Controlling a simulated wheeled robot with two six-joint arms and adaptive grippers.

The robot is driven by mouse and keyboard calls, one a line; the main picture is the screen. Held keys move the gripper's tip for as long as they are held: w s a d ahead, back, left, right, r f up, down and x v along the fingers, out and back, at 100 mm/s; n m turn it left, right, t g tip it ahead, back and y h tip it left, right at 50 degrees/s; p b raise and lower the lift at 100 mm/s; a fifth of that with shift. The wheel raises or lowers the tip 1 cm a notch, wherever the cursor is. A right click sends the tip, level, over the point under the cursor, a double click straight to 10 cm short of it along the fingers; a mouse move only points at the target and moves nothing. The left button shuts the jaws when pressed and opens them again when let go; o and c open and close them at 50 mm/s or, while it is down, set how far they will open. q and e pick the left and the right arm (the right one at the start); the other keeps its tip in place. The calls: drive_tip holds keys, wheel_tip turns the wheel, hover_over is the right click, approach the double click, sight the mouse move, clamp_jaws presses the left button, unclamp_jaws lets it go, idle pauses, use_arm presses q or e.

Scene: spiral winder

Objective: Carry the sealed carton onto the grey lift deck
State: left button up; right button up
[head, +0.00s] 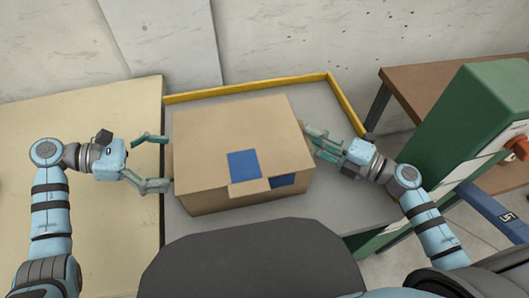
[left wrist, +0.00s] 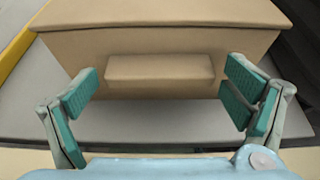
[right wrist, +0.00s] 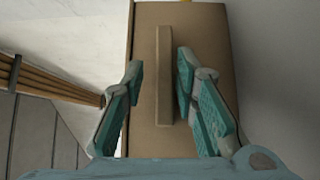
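The brown sealed carton (head: 240,130) sits on the grey lift deck (head: 355,205), with blue patches on its top and near side. My left gripper (head: 158,162) is open at the carton's left side. In the left wrist view its fingers (left wrist: 160,92) stand wide apart, in front of a protruding cardboard strip (left wrist: 160,70) on the carton's side (left wrist: 215,42). My right gripper (head: 317,143) is at the right side. In the right wrist view its fingers (right wrist: 158,92) stand either side of a similar strip (right wrist: 165,75), with gaps showing. Whether either gripper touches the carton is unclear.
A yellow rim (head: 250,87) runs along the deck's back and right edges. A cream table (head: 110,225) adjoins the deck on the left. A green machine housing (head: 465,120) and a brown bench (head: 420,85) stand to the right. A concrete wall (head: 320,40) is behind.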

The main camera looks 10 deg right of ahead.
use_arm(q)
drive_tip(key=v, duration=1.2)
use_arm(e)
drive_tip(key=o, duration=0.8)
